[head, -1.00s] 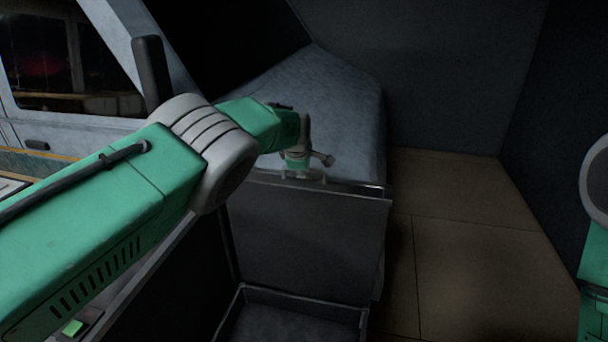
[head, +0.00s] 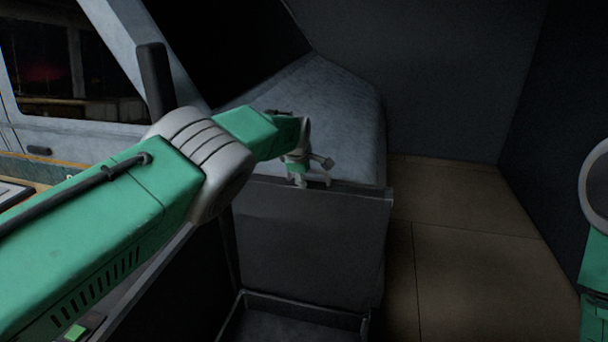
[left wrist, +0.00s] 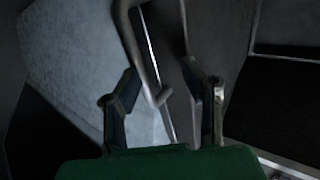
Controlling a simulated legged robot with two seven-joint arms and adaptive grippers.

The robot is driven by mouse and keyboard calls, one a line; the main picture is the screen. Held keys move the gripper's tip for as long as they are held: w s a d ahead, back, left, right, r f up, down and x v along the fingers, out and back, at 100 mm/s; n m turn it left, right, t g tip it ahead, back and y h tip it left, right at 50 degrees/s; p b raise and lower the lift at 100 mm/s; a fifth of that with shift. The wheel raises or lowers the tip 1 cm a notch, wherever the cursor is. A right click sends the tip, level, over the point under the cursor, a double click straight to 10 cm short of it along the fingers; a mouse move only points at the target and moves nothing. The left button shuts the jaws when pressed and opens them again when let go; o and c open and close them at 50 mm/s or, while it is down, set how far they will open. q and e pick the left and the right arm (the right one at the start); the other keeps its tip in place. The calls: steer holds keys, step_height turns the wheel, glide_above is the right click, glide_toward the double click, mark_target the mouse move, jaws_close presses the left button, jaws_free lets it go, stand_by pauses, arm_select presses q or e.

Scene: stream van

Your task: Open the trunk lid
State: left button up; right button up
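The trunk lid (head: 310,240) is a dark grey panel standing raised, close to upright, above the open trunk (head: 300,298) at the lower middle of the head view. My left gripper (head: 312,180) is at the lid's top edge, small and dim there. In the left wrist view, the fingers of my left gripper (left wrist: 160,70) are spread apart. A bent grey bar (left wrist: 128,35), which looks like a handle, and the lid's edge (left wrist: 170,75) show between them. I cannot tell whether the fingers touch the lid. My right gripper is outside the views.
A pale blue-grey padded surface (head: 335,110) lies behind the lid. Bare brown floor (head: 470,240) is free to the right, bounded by dark walls. A counter edge with a green button (head: 75,331) is at the lower left, and a window (head: 65,60) is at the upper left.

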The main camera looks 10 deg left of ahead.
arm_select(q)
steer(key=shift+s+d+f, duration=0.2)
steer(key=shift+s+f, duration=0.15)
steer(key=shift+f, duration=0.25)
steer(key=shift+s+r, duration=0.25)
steer(key=shift+r, duration=0.35)
steer(key=v, duration=1.1)
steer(key=shift+w+r, duration=0.3)
steer(key=shift+w, duration=0.05)
steer(key=shift+a, duration=0.1)
